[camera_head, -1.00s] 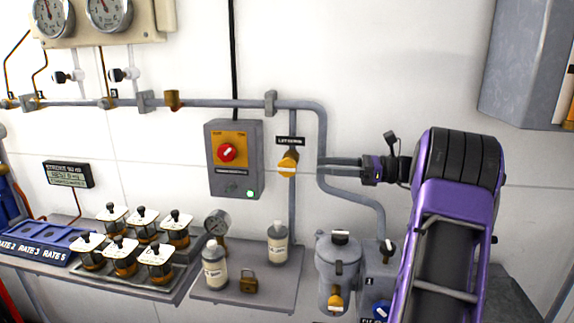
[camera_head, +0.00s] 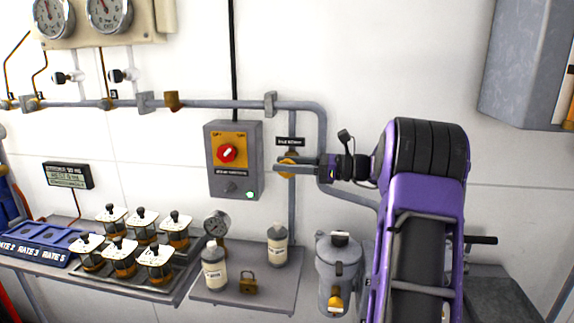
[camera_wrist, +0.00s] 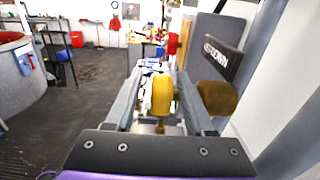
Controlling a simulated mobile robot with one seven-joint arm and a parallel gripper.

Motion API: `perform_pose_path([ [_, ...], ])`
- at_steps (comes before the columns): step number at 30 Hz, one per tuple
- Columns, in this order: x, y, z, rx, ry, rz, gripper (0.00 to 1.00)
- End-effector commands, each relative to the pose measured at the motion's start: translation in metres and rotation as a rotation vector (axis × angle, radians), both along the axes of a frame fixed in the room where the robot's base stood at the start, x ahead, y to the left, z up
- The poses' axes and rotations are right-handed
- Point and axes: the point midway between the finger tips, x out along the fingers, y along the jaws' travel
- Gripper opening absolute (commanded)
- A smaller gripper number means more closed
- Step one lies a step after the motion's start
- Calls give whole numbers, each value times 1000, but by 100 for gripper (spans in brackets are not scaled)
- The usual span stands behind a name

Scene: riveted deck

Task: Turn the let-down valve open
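The let-down valve has a yellow handle (camera_head: 286,162) on the pipe under a small black label (camera_head: 290,142), right of the grey switch box. In the wrist view the yellow handle (camera_wrist: 162,94) stands between my two fingers, and the brownish valve body (camera_wrist: 218,97) is to the right, below the label (camera_wrist: 221,58). My gripper (camera_head: 283,169) reaches in from the right, and its fingers cover part of the handle in the head view. In the wrist view my gripper (camera_wrist: 160,88) is open, with a finger on each side of the handle and gaps showing.
The grey box (camera_head: 234,160) with a red knob is just left of the fingertips. Below are a shelf (camera_head: 250,290) with bottles (camera_head: 278,245) and a padlock (camera_head: 247,283), and a grey filter bowl (camera_head: 338,262). A pipe (camera_head: 322,130) bends close beside the gripper.

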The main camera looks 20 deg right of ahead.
Motion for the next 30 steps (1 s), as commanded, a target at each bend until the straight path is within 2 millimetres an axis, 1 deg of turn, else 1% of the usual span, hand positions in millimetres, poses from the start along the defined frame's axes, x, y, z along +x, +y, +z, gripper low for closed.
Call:
perform_pose_path([
  [1, 0, 0, 0, 0, 0, 0, 43],
  [5, 0, 0, 0, 0, 0, 0, 19],
  [6, 0, 0, 0, 0, 0, 0, 12],
  [8, 0, 0, 0, 0, 0, 0, 1],
  [9, 0, 0, 0, 0, 0, 0, 0],
  [20, 0, 0, 1, -23, 14, 0, 0],
  [26, 1, 1, 3, -101, 68, 0, 0],
  [30, 2, 3, 3, -192, 126, 2, 0],
])
